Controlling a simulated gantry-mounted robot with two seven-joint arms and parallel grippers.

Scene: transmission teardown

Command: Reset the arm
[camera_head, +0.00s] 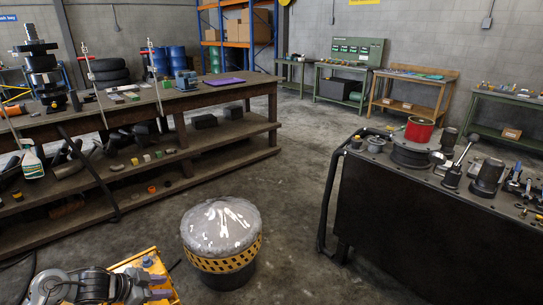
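My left arm comes in at the bottom left corner, grey with dark rings, low over a yellow surface. My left gripper (163,287) is at its end, pointing right. Its two grey prongs look apart, with nothing seen between them. It is left of and below the grey domed drum and does not touch it. My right gripper and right arm are not in view.
The grey-topped drum (221,228) with a yellow-black band stands on the floor. A wooden workbench (215,95) with shelves is at the left. A dark table (420,225) with tools and a red spool (419,130) is at the right.

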